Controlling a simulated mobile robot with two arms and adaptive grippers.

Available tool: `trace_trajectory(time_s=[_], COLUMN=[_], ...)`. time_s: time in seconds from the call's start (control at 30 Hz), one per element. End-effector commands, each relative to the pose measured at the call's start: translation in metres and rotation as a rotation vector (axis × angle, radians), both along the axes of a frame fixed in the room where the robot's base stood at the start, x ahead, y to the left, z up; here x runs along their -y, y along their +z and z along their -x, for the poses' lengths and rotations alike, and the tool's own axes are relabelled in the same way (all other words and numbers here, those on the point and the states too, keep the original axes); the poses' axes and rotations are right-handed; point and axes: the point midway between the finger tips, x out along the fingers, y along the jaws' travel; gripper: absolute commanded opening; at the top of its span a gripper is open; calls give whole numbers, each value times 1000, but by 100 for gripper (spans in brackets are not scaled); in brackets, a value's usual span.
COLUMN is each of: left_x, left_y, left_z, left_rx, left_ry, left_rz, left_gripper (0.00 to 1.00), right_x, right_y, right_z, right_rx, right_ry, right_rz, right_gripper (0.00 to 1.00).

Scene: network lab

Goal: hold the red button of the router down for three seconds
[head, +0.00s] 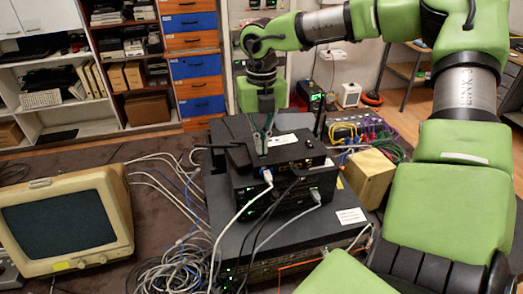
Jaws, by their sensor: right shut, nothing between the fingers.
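The router (303,158) looks to be the black box with an upright antenna and a white label, on top of a stack of black network units. My right gripper (262,148) points down over its top, fingers together and empty. Its tips are at or just above the router's top; I cannot tell whether they touch. I cannot make out the red button; it may be hidden by the fingers or too small. My left gripper is out of view.
A beige monitor (60,222) stands at the left. A beige box (368,178) and coloured cables (362,130) are right of the stack. Shelves and drawers stand behind.

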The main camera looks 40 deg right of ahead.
Motion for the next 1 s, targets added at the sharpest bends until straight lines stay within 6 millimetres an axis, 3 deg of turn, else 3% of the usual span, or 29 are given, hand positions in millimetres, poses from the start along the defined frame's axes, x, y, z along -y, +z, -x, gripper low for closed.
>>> trace_trajectory(time_s=[1.0], left_x=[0], left_y=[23], left_z=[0], left_rx=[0], left_ry=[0], left_rz=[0], left_gripper=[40], right_x=[0], right_y=[50], right_z=[0], right_rx=[0], right_ry=[0], right_rz=[0], right_gripper=[0])
